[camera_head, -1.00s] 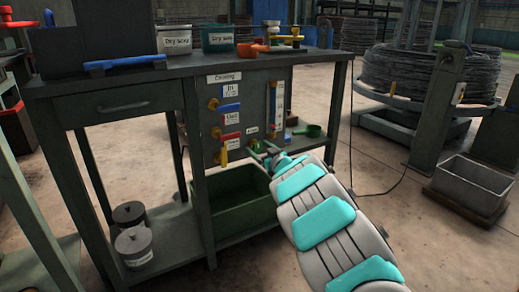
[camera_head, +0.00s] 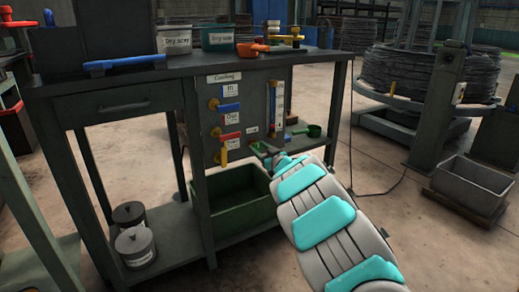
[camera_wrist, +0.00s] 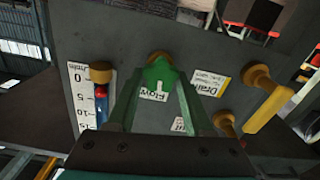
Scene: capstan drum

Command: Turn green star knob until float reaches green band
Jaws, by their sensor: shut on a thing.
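The green star knob (camera_wrist: 158,74) sits on the dark panel, between the fingers of my gripper (camera_wrist: 158,92) in the wrist view. The fingers are shut on it, one on each side. A white label reading Flow lies over its face or just beside it. The float gauge (camera_wrist: 82,100) is left of the knob in the wrist view, with a numbered white scale and a brass end. A red float (camera_wrist: 101,91) shows near the 0 end. I cannot make out a green band. In the head view my gripper (camera_head: 263,149) is at the panel's lower part, below the gauge (camera_head: 279,100).
Yellow-brass valves with blue (camera_head: 229,107) and red (camera_head: 229,136) levers stand left of the knob on the panel. A green scoop-like item (camera_head: 313,130) is to its right. A green bin (camera_head: 240,200) sits below.

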